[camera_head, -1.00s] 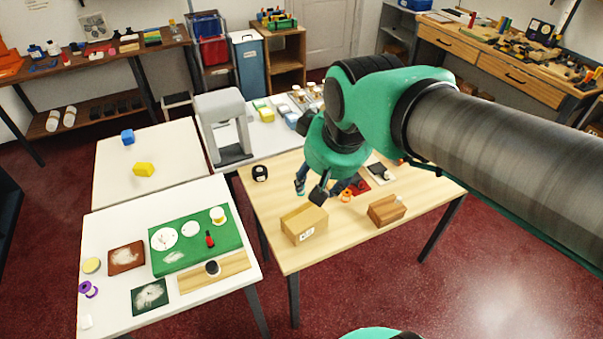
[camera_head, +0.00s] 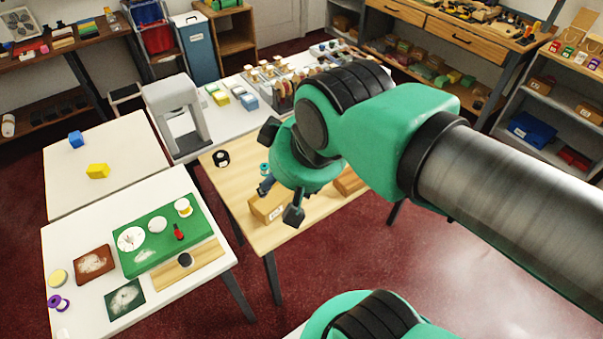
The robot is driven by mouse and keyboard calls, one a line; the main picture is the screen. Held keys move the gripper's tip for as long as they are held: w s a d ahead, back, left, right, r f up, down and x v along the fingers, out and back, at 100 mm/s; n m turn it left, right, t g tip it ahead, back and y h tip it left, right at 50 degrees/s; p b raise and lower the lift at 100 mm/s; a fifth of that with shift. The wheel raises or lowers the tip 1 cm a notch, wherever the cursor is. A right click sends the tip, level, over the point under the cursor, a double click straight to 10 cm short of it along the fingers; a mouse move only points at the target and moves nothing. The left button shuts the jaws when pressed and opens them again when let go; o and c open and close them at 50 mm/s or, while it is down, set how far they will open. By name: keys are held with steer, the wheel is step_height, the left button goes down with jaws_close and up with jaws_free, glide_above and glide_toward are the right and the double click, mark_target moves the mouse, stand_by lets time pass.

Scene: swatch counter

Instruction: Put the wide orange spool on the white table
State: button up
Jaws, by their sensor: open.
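The wide orange spool cannot be made out now; my arm covers part of the wooden table (camera_head: 238,183). My gripper (camera_head: 279,200) hangs over that table with its fingers apart and nothing between them. It is in front of a cardboard box (camera_head: 268,209) in the picture; I cannot tell whether it touches.
A purple spool (camera_head: 58,303) and a brown pad (camera_head: 94,264) lie on the near white table. A black tape roll (camera_head: 221,158) sits on the wooden table. A grey arch-shaped machine (camera_head: 182,115) stands behind. A brown wooden block (camera_head: 348,182) is partly covered by my arm.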

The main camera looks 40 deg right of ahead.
steer(key=shift+w, duration=0.1)
steer(key=w+d+f+m+g, duration=0.1)
steer(key=w+d+f, duration=0.4)
steer(key=w, duration=0.5)
steer(key=w+d+f+m+g, duration=0.1)
steer(key=w+d+f, duration=0.2)
steer(key=w+d, duration=0.5)
steer(key=w+d+f+m+g, duration=0.1)
steer(key=w+d+f, duration=0.4)
steer(key=d+f, duration=0.3)
steer(key=w+d+f+m+g, duration=0.1)
steer(key=w+d+f, duration=0.5)
steer(key=f, duration=0.8)
steer(key=shift+d+f+m+h, duration=0.25)
steer(key=shift+d+m+h, duration=0.05)
steer(key=shift+d, duration=0.95)
steer(key=shift+b, duration=0.3)
steer(key=shift+w+d+f+b, duration=0.1)
steer(key=shift+w+f+b, duration=0.15)
steer(key=shift+f, duration=1.15)
steer(key=shift+w+f+b, duration=0.1)
steer(key=shift+f+b, duration=0.2)
steer(key=shift+f, duration=1.15)
steer(key=shift+w+d+f+b, duration=0.1)
steer(key=shift+w+f+b, duration=0.15)
steer(key=shift+f, duration=1.15)
